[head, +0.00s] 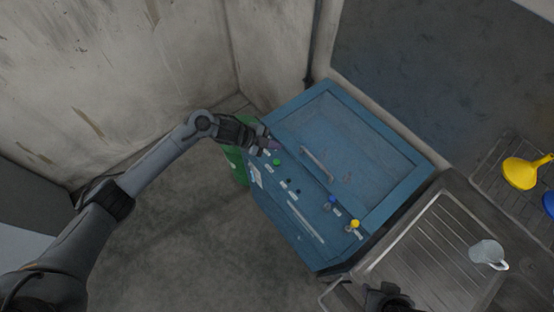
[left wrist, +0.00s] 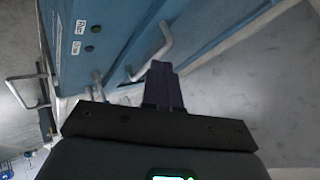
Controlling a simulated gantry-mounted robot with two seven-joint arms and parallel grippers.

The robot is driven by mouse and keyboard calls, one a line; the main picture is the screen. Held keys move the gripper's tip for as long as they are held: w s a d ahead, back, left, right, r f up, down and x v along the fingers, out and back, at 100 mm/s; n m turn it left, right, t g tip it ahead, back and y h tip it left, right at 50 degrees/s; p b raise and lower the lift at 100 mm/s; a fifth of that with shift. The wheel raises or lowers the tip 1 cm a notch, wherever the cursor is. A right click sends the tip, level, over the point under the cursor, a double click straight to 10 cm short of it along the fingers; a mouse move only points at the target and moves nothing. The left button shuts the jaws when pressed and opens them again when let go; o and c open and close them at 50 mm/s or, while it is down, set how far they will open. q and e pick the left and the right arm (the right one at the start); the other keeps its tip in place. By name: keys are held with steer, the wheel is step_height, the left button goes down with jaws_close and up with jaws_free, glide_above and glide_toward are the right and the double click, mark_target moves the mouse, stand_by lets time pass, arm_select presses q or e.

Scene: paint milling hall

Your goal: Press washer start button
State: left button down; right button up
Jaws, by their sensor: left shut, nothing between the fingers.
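The washer is a blue cabinet (head: 345,140) with a sloped control panel along its near left side. A green round button (head: 277,161) sits near the panel's upper left end, beside white labels; a green button (left wrist: 96,28) also shows in the left wrist view. My left gripper (head: 273,145) is over the panel's upper left corner, just above the green button in the picture. Whether it touches the panel cannot be told. Its dark purple fingers (left wrist: 163,85) are shut and empty. A dark part of mine shows at the head view's bottom edge; its fingers cannot be made out.
A bar handle (head: 317,163) stands out from the washer. Dark buttons, a blue knob (head: 332,199) and a yellow knob (head: 355,223) line the panel. A metal drainboard (head: 425,245) with a white mug (head: 488,253) is at right. A yellow funnel (head: 521,173) lies beyond.

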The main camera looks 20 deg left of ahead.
arm_select(q)
steer(key=b, duration=0.6)
glide_above(274, 162)
step_height(274, 162, down, 6)
steer(key=shift+s+f, duration=0.1)
steer(key=shift+f, duration=0.15)
steer(key=shift+f+b, duration=0.65)
steer(key=shift+f, duration=0.45)
stand_by(0.9)
steer(key=shift+f, duration=0.2)
steer(key=shift+f+b, duration=0.25)
steer(key=shift+b, duration=0.05)
